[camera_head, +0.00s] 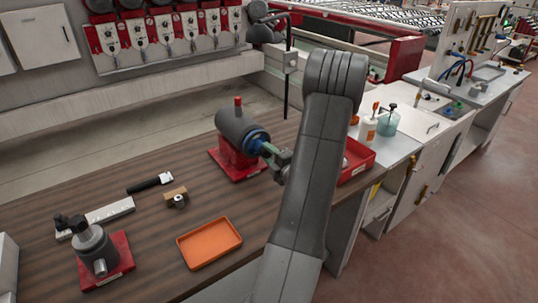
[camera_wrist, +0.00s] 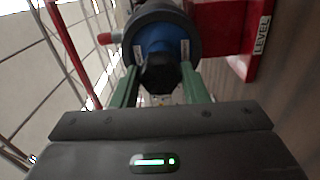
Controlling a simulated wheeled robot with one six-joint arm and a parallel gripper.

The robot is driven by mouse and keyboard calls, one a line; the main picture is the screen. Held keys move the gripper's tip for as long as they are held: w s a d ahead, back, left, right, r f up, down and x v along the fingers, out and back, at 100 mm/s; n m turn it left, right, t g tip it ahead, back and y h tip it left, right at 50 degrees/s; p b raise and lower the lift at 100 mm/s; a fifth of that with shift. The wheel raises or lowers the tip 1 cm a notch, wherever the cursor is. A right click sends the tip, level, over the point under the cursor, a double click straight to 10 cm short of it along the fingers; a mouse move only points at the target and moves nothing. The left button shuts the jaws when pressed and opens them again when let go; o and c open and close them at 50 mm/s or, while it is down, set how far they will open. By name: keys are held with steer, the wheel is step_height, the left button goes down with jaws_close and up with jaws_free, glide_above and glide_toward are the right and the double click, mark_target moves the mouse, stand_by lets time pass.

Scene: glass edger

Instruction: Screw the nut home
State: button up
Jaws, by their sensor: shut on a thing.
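A dark grey cylinder (camera_head: 236,125) with a blue front collar and a red knob lies sideways on a red stand (camera_head: 238,168) on the wooden bench. The wrist view shows its blue collar (camera_wrist: 160,42) close up. A black nut (camera_wrist: 160,74) sits at the collar's front, in line with it. My gripper (camera_wrist: 158,85) has green fingers, one on each side of the nut, and is shut on it. In the head view my gripper (camera_head: 272,152) meets the cylinder's front, and the nut is hard to make out there. How far the nut is threaded cannot be seen.
An orange tray (camera_head: 209,243), a small block with a round metal piece (camera_head: 177,198), a black-handled tool (camera_head: 150,183) and a grey fixture on a red plate (camera_head: 98,252) lie left on the bench. A red tray (camera_head: 357,163) and bottles (camera_head: 368,129) stand right, behind my arm.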

steer(key=m, duration=0.4)
steer(key=o, duration=1.1)
steer(key=c, duration=0.3)
